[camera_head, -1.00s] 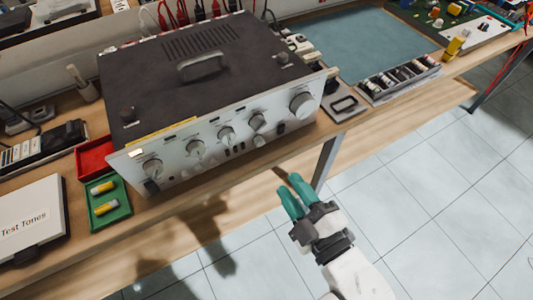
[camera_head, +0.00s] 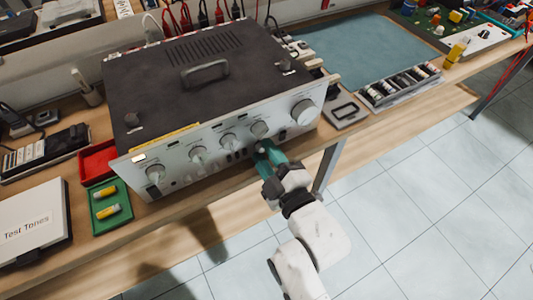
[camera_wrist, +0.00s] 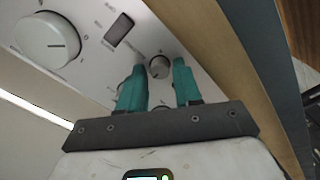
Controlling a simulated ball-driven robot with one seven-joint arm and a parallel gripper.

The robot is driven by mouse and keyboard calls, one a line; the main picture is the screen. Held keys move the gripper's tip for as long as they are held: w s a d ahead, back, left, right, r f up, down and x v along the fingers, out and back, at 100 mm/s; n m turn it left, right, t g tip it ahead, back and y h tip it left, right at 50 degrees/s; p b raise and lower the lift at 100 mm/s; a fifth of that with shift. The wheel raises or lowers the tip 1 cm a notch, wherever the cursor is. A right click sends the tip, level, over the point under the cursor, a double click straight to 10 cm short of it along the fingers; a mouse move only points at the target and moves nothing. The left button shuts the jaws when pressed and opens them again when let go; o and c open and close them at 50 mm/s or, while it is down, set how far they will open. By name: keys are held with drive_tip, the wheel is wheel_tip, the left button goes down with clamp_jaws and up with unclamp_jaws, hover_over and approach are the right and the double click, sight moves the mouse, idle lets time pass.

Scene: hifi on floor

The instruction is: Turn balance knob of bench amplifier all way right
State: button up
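The bench amplifier (camera_head: 215,75) stands on the bench, its silver front panel carrying a row of knobs and a big knob (camera_head: 305,112) at the right end. My gripper (camera_head: 264,153) is at the lower front panel, right of centre, under the upper row. A big knob (camera_wrist: 47,40) lies to the left there. The panel lettering is too blurred to tell which knob is balance.
A green tray (camera_head: 97,228) with yellow cylinders, a red tray (camera_head: 83,171) and a white Test Tones case (camera_head: 62,205) are left of the amplifier. A blue mat (camera_head: 400,40) and a parts rack (camera_head: 372,102) lie to the right. The floor in front is open.

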drive_tip(key=shift+c, duration=0.2)
clamp_jaws()
drive_tip(key=shift+m, duration=0.3)
